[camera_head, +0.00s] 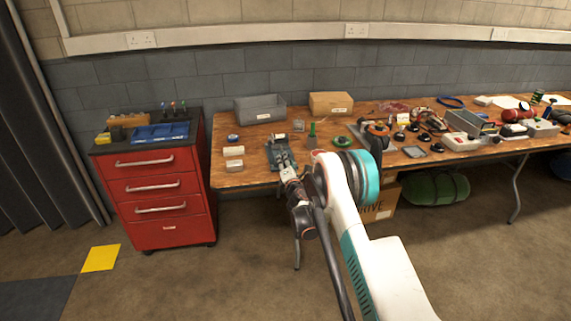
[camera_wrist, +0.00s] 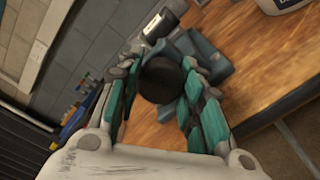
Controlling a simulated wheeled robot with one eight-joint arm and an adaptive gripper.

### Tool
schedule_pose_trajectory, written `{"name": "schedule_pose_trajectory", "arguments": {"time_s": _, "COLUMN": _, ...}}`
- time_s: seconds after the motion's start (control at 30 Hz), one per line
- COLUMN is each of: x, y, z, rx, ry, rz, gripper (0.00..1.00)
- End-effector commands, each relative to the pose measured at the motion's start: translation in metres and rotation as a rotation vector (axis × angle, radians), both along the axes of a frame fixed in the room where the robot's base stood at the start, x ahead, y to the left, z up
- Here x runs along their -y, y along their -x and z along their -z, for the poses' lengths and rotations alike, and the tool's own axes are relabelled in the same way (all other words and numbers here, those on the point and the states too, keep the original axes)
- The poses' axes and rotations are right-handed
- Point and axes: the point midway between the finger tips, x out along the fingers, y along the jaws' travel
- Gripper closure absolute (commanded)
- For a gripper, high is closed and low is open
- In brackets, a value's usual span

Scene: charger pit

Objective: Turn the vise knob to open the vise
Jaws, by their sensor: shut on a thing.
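The vise (camera_head: 279,153) is a blue-grey bench vise on the wooden table, near its front left part. In the wrist view the vise body (camera_wrist: 205,50) lies behind a round dark knob (camera_wrist: 161,79). My gripper (camera_head: 290,176) reaches the vise from the front in the head view. In the wrist view my gripper (camera_wrist: 160,90) has its teal-padded fingers on both sides of the knob, shut on it. The head view is too small to show the knob clearly. I cannot tell how far apart the vise jaws are.
The wooden table (camera_head: 233,179) carries small boxes (camera_head: 234,165) left of the vise, a grey bin (camera_head: 260,108) and a cardboard box (camera_head: 331,104) behind it. A green-handled item (camera_head: 312,130) stands to its right. A red drawer cabinet (camera_head: 150,187) is left of the table.

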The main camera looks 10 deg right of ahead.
Motion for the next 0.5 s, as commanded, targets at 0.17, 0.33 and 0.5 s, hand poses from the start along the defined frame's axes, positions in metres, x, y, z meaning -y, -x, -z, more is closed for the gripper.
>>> {"name": "schedule_pose_trajectory", "arguments": {"time_s": 0.17, "x": 0.0003, "y": 0.0004, "z": 0.0009, "rx": 0.0, "ry": 0.002, "rz": 0.001, "gripper": 0.89}}
{"name": "schedule_pose_trajectory", "arguments": {"time_s": 0.33, "x": 0.0002, "y": 0.0003, "z": 0.0008, "rx": -0.001, "ry": 0.001, "rz": 0.0, "gripper": 0.89}}
{"name": "schedule_pose_trajectory", "arguments": {"time_s": 0.5, "x": 0.0001, "y": 0.0002, "z": 0.0005, "rx": 0.0, "ry": 0.001, "rz": 0.0, "gripper": 0.45}}
